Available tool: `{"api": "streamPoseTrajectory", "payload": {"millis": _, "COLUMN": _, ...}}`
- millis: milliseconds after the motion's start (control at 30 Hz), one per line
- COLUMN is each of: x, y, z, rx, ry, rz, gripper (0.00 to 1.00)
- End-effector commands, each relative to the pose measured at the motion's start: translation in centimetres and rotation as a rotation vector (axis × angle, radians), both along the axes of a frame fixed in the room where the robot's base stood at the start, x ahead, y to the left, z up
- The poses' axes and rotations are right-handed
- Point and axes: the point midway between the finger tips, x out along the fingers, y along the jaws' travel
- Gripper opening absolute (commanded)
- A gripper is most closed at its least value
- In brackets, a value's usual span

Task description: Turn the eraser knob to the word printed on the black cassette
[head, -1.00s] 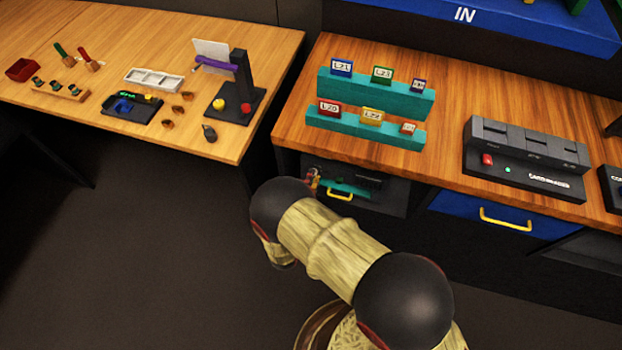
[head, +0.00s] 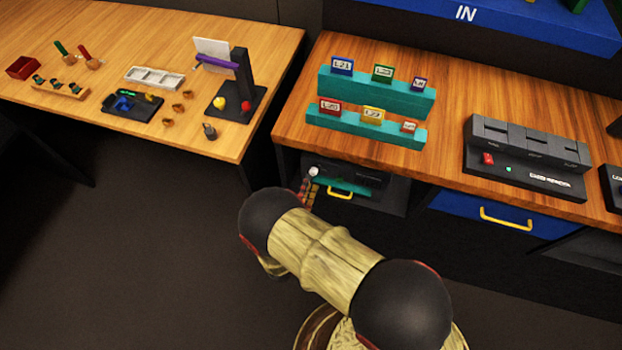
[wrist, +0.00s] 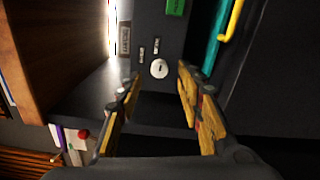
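A white round knob (wrist: 159,69) sits on the front of a dark device (wrist: 150,22) in the wrist view. The knob also shows in the head view (head: 314,172), on the device in the cubby under the right bench. My gripper (wrist: 158,73) is open, its two yellow-brown fingers on either side of the knob in the picture. I cannot tell how far it is from the knob; no contact shows. In the head view my gripper (head: 307,191) is mostly hidden behind my arm. Small labels (wrist: 125,39) by the knob are unreadable. I cannot pick out a black cassette for certain.
A wooden panel (wrist: 60,50) lies left in the wrist view. Labelled blocks on teal racks (head: 375,90) and a card reader (head: 525,155) stand on the bench above.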

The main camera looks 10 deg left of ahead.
Motion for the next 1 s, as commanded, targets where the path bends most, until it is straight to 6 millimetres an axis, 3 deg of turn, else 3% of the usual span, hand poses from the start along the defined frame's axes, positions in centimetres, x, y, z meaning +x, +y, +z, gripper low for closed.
{"api": "streamPoseTrajectory", "payload": {"millis": 200, "x": -4.5, "y": 0.5, "z": 0.0, "rx": -0.001, "ry": 0.000, "rz": 0.006, "gripper": 0.37}}
{"api": "streamPoseTrajectory", "payload": {"millis": 400, "x": -7.2, "y": 0.7, "z": 0.0, "rx": 0.001, "ry": -0.001, "rz": 0.003, "gripper": 0.37}}
{"api": "streamPoseTrajectory", "payload": {"millis": 600, "x": -8.3, "y": 0.7, "z": 0.0, "rx": 0.001, "ry": 0.000, "rz": 0.001, "gripper": 0.37}}
{"api": "streamPoseTrajectory", "payload": {"millis": 1000, "x": -8.4, "y": 0.7, "z": 0.0, "rx": 0.001, "ry": 0.000, "rz": 0.000, "gripper": 0.37}}
